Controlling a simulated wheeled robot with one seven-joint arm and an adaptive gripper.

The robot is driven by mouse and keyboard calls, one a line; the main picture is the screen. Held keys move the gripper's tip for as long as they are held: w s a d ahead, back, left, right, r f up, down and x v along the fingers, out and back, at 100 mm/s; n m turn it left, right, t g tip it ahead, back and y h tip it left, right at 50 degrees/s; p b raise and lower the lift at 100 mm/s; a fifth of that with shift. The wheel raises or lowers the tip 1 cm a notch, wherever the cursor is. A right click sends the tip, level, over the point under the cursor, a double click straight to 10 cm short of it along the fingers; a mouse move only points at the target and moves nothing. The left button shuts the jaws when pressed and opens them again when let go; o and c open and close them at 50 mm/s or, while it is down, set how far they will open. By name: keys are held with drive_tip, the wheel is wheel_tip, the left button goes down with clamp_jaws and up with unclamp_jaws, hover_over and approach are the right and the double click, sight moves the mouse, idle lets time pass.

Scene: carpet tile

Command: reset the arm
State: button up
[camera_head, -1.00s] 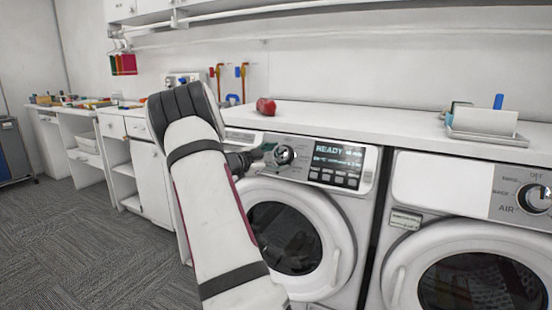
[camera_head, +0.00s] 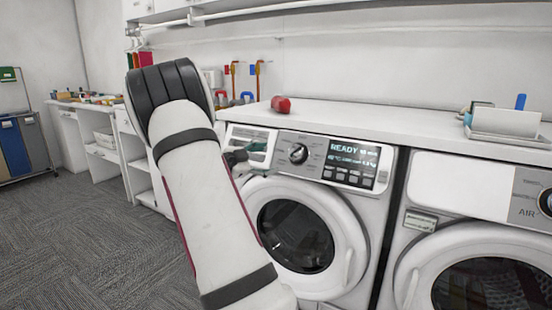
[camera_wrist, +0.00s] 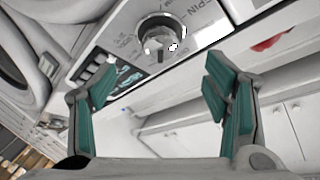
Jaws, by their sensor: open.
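My arm (camera_head: 205,205) rises in front of the washing machine in the head view. My gripper (camera_head: 255,149) is partly hidden behind it, left of the round control knob (camera_head: 298,153) and apart from it. In the wrist view my gripper (camera_wrist: 160,82) is open with its green finger pads wide apart. Nothing is between the fingers. The knob (camera_wrist: 160,38) shows beyond the fingertips in that view.
A second machine (camera_head: 470,240) stands at the right. A white counter (camera_head: 400,120) runs above both, with a red object (camera_head: 281,104) and a tray (camera_head: 505,137) on it. Desks and shelves (camera_head: 100,150) line the left. The carpet (camera_head: 80,240) is clear at the lower left.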

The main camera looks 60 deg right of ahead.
drive_tip(key=shift+w+a+r, duration=0.1)
drive_tip(key=shift+w+a, duration=0.05)
drive_tip(key=shift+a, duration=0.35)
